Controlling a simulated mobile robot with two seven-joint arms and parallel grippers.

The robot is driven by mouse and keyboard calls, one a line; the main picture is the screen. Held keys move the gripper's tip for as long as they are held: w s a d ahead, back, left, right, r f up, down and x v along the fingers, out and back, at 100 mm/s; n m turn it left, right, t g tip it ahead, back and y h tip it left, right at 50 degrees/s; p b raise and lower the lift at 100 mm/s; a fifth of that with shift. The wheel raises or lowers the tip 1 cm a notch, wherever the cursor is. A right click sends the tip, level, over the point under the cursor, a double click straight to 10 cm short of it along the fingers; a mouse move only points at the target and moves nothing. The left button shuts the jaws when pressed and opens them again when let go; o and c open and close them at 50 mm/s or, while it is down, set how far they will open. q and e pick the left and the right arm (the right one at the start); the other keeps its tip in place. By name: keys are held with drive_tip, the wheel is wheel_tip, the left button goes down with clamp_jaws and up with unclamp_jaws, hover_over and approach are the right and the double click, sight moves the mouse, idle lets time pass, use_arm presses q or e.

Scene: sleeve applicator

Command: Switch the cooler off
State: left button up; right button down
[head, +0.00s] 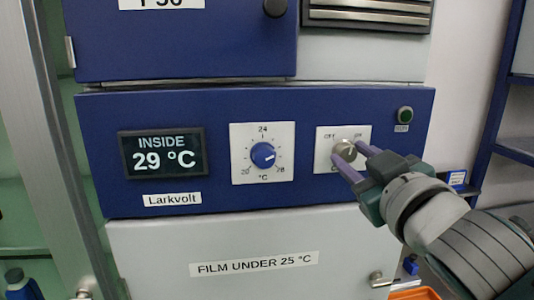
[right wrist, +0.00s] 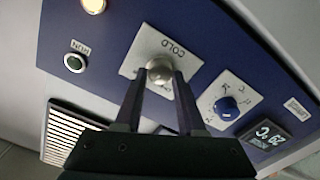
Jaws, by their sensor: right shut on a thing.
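The cooler's blue control panel (head: 218,195) faces me. On its right a white plate (head: 323,133) carries a silver knob (head: 344,150), with OFF at its upper left, ON at its upper right and a partly covered label below. My right gripper (head: 350,162) is shut on the knob, one finger on each side. The right wrist view also shows the fingers (right wrist: 160,85) around the knob (right wrist: 159,70) and the word COLD on the plate. I cannot tell which label the knob points at. A green RUN lamp (head: 405,114) sits right of the plate. My left gripper is not in view.
A display (head: 162,153) reads INSIDE 29 °C. A blue temperature dial (head: 263,154) sits between it and the knob plate. Below is a pale door (head: 220,242) labelled FILM UNDER 25 °C with a handle (head: 377,279). A blue door (head: 180,45) is above.

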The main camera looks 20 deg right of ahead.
drive_tip(key=n, duration=0.5)
drive_tip(key=shift+a+n, duration=0.1)
drive_tip(key=shift+n, duration=0.3)
drive_tip(key=n, duration=0.3)
drive_tip(key=shift+n, duration=0.4)
drive_tip(key=shift+f+n, duration=0.1)
drive_tip(key=shift+n, duration=0.7)
drive_tip(key=c, duration=0.5)
unclamp_jaws()
drive_tip(key=shift+s, duration=0.1)
